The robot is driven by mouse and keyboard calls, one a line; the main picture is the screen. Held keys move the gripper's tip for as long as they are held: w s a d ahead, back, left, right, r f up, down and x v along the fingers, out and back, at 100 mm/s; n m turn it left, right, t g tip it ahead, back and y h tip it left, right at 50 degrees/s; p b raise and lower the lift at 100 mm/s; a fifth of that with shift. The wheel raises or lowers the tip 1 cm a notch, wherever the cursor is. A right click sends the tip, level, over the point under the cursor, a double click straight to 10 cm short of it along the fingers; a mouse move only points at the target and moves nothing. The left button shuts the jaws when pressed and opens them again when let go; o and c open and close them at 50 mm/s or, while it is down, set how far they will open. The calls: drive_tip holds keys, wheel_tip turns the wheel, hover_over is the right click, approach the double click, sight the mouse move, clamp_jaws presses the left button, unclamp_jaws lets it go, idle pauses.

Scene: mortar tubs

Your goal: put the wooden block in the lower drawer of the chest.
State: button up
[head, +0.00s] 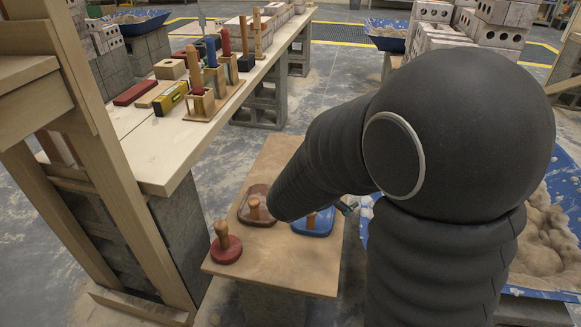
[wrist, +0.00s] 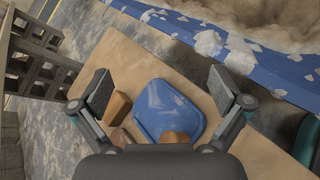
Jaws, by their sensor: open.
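My gripper (wrist: 162,91) is open and empty in the wrist view, its two fingers apart above a plywood board. A tan, box-like wooden piece (wrist: 117,107) is on the board beside the left finger. It may be the wooden block, but I cannot tell it from a tool handle. A loose tan block (head: 169,69) also lies on the long bench in the head view. My arm hides most of my gripper in the head view. No chest or drawer can be clearly recognised.
The plywood board (head: 272,160) holds a red float (head: 226,250), a brown float and a blue float (wrist: 168,110), with upright handles. The long bench (head: 150,160) carries several tools. A blue mortar tub (head: 553,294) stands at right; a wooden frame (head: 110,150) stands at left.

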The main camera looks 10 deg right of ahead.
drive_tip(key=w+a+f+n+t+y, duration=0.1)
drive_tip(key=w+a+f+n, duration=0.1)
drive_tip(key=a+f+n, duration=0.1)
drive_tip(key=w+a+f+n+t+y+p, duration=0.1)
drive_tip(key=w+a+f+n+t+y, duration=0.1)
drive_tip(key=w+a+n, duration=0.1)
drive_tip(key=w+a+f+n+t+y, duration=0.1)
drive_tip(key=w+a+f+n, duration=0.2)
drive_tip(key=a+n, duration=0.2)
drive_tip(key=shift+w+a+f+n+y+p, duration=0.25)
drive_tip(key=shift+f+n+y+p, duration=0.05)
drive_tip(key=shift+p, duration=0.1)
drive_tip(key=shift+a+f+t, duration=0.25)
drive_tip(key=shift+a+t, duration=0.05)
drive_tip(key=shift+w+f+n, duration=0.2)
drive_tip(key=shift+n, duration=0.1)
drive_tip(key=x, duration=0.8)
drive_tip(key=shift+a, duration=0.15)
drive_tip(key=shift+p+x, duration=0.55)
drive_tip(key=shift+x, duration=2.15)
drive_tip(key=shift+w+r, duration=0.1)
drive_tip(key=shift+r, duration=0.05)
drive_tip(key=c, duration=1.1)
